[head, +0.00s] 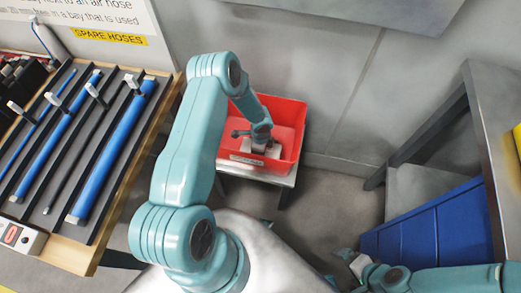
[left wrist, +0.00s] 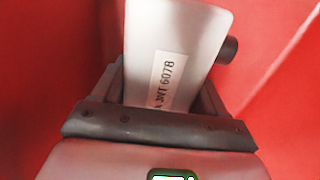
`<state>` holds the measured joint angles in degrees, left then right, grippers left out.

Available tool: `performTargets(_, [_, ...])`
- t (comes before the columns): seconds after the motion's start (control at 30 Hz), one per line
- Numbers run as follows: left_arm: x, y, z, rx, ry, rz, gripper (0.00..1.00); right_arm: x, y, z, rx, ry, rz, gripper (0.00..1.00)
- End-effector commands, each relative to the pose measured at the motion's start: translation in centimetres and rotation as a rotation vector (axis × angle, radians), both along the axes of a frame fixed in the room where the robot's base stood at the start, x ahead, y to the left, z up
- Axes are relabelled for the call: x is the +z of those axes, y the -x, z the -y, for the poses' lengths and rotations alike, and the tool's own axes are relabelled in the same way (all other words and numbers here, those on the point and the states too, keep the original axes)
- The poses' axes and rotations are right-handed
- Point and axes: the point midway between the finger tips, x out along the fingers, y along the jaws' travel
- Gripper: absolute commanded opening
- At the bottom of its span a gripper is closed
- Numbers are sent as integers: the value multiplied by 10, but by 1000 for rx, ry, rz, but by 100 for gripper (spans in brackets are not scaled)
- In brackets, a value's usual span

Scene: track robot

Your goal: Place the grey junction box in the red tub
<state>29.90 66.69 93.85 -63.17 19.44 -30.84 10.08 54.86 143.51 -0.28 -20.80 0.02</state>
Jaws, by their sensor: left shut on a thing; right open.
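The red tub (head: 283,112) stands on a small grey stand, with a pale label on its near wall. My left arm reaches over into it, and my left gripper (head: 258,146) is inside the tub's rim. In the left wrist view, the left gripper (left wrist: 162,88) is shut on the grey junction box (left wrist: 185,35), which has a white printed label and a dark round stub on its right side. Red tub walls surround the box there. Whether the box touches the tub floor cannot be told. My right gripper (head: 350,262) is open and empty at the lower right.
A wooden-edged rack (head: 75,255) with blue and black hoses stands on the left, under a yellow "SPARE HOSES" label (head: 109,37). A blue bin (head: 425,235) and a dark metal frame (head: 420,125) are on the right. Grey floor (head: 335,205) is clear between.

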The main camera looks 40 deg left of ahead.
Motion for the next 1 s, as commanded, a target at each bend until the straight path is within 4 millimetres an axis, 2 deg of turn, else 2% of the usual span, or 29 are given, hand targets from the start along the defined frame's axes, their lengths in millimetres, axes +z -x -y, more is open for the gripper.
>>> performTargets(0.23, [-4, 0, 0, 0, 0, 1, 30, -6, 0, 0, 0, 0, 0, 100])
performTargets(0.27, [-3, 0, 0, 0, 0, 0, 79, -4, 0, 0, 0, 0, 0, 100])
performTargets(0.3, [-2, 0, 0, 0, 0, 0, 92, -4, 0, 0, 0, 0, 0, 100])
performTargets(0.33, [-2, 0, 0, 0, 0, 0, 98, -4, 0, 0, 0, 0, 0, 100])
performTargets(0.6, [-1, 0, 0, 0, 0, -1, 98, -3, 0, 0, 0, 0, 0, 100])
performTargets(0.73, [8, -1, 0, 0, 0, 1, 98, 2, 0, 0, 0, 0, 0, 100])
performTargets(1.0, [69, -1, 0, 0, -1, 3, 98, 10, 0, 0, 0, 0, 0, 100])
